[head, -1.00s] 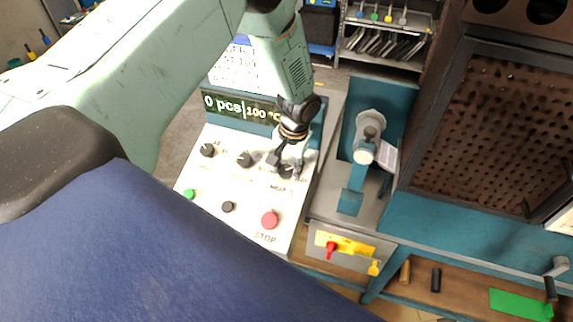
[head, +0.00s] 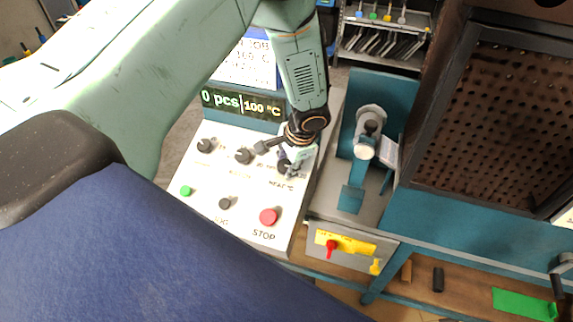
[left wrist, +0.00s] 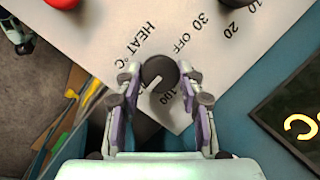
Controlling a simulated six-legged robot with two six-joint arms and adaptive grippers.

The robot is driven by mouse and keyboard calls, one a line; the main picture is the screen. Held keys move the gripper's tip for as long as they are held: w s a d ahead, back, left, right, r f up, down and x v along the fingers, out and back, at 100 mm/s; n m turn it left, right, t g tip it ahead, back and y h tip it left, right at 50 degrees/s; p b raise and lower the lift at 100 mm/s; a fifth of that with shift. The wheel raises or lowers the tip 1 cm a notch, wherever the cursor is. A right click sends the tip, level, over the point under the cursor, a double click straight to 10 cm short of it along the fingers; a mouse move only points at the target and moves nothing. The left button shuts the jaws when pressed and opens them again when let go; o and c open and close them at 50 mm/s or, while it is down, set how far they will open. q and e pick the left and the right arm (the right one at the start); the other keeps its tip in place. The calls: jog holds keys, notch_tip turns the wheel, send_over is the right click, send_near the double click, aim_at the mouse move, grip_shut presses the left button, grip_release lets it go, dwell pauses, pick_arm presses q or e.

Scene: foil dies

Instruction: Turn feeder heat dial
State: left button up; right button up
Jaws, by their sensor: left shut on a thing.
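The heat dial (left wrist: 159,73) is a round black knob with a white mark, on the white panel (left wrist: 92,45) beside printed words "HEAT °C", "OFF", "30" and "100". The mark points toward the lower left of the left wrist view. My left gripper (left wrist: 159,80) is shut on the dial, one finger on each side. In the head view my left gripper (head: 292,162) comes down on the right part of the panel and largely hides the dial. The display (head: 242,104) reads "0 pcs" and "100 °C". My right gripper is not in view.
Two more black knobs (head: 243,156) stand left of the gripper. A green button (head: 186,191), a small black knob (head: 224,203) and a red STOP button (head: 268,217) sit nearer on the panel. A press-like device (head: 365,145) stands close on the right.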

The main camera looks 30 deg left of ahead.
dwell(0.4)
pick_arm(q)
jog(key=o, duration=1.2)
jog(key=shift+c, duration=0.2)
jog(key=shift+r, duration=0.1)
jog(key=v, duration=1.1)
jog(key=shift+r, duration=0.35)
jog(key=shift+d, duration=0.15)
